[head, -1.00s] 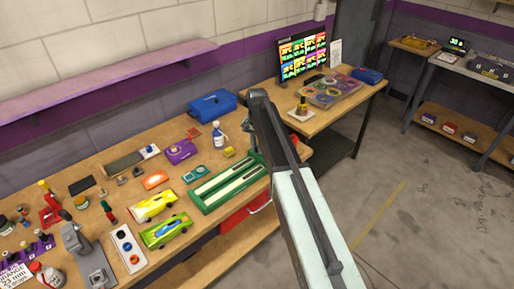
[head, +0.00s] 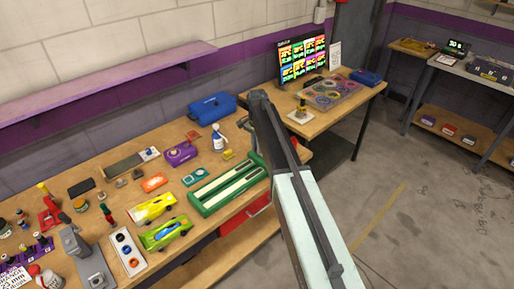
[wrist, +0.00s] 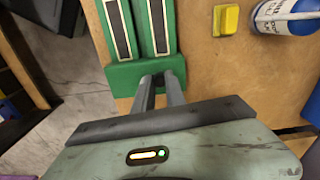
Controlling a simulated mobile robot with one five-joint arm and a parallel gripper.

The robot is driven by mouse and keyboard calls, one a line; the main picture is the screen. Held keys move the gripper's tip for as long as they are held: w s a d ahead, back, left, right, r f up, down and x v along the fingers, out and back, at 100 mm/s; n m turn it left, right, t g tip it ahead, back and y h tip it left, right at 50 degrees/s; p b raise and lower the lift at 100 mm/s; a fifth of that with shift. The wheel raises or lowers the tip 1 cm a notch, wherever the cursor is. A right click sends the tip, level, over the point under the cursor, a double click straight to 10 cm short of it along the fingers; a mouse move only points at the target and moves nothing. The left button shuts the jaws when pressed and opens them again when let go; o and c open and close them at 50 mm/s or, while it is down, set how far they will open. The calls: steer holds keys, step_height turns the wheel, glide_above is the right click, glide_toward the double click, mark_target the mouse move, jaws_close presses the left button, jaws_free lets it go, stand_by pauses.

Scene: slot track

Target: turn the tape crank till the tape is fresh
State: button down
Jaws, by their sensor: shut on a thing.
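The two grey fingers sit close together at that end, shut on a small part there. I take it for the tape crank, but the fingers hide it and I cannot see its shape. In the head view my arm covers the gripper and this end of the unit.
A yellow block (wrist: 226,20) and a blue-labelled white bottle (wrist: 284,14) stand right of the unit in the wrist view. Yellow-green slot cars (head: 166,234) lie left of it in the head view. Open floor (head: 420,220) is at the right.

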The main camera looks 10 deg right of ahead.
steer(key=c, duration=1.4)
jaws_free()
steer(key=shift+o, duration=0.2)
steer(key=shift+r, duration=0.1)
step_height(320, 180, up, 8)
steer(key=p, duration=0.8)
steer(key=shift+f, duration=0.2)
